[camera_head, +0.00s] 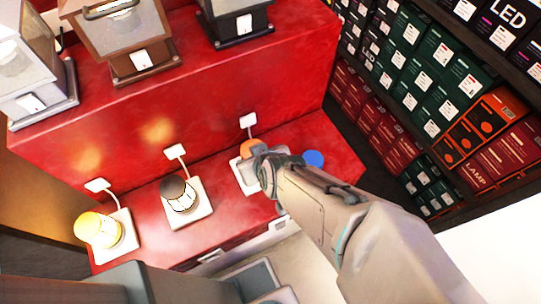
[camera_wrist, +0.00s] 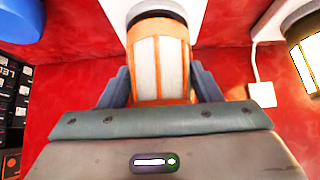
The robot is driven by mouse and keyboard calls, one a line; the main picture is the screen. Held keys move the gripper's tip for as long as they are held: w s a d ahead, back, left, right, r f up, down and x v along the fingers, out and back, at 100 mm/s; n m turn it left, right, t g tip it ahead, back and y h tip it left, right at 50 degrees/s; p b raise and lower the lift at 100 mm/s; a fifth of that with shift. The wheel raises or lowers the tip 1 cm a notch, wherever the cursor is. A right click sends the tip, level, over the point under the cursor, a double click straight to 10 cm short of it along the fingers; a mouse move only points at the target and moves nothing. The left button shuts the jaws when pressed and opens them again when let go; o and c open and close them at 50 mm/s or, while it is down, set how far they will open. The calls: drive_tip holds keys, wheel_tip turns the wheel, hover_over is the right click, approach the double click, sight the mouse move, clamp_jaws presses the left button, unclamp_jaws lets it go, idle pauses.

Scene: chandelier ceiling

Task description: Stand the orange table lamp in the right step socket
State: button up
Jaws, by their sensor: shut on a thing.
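The orange table lamp (camera_wrist: 172,62), with pale panels, is between the two fingers of my gripper (camera_wrist: 160,88) in the wrist view. My gripper is shut on it. In the head view only a bit of orange (camera_head: 248,146) shows beside my gripper (camera_head: 258,160), over the right white socket plate (camera_head: 243,180) on the lower red step. The white plate also shows behind the lamp in the wrist view (camera_wrist: 118,10), close to a dark round end of the lamp. My gripper hides the contact, so I cannot tell whether the lamp is seated.
A black lamp (camera_head: 178,195) and a lit yellow lamp (camera_head: 100,230) stand on the other step plates to the left. A blue round thing (camera_head: 314,159) is just right of my gripper. Lanterns (camera_head: 118,38) stand on the upper step; shelves of boxes (camera_head: 430,90) are at right.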

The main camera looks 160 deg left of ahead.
drive_tip(key=shift+f, duration=0.1)
drive_tip(key=o, duration=1.2)
drive_tip(key=p+v, duration=0.4)
drive_tip(key=v, duration=1)
drive_tip(key=shift+p, duration=0.4)
drive_tip(key=shift+f, duration=0.1)
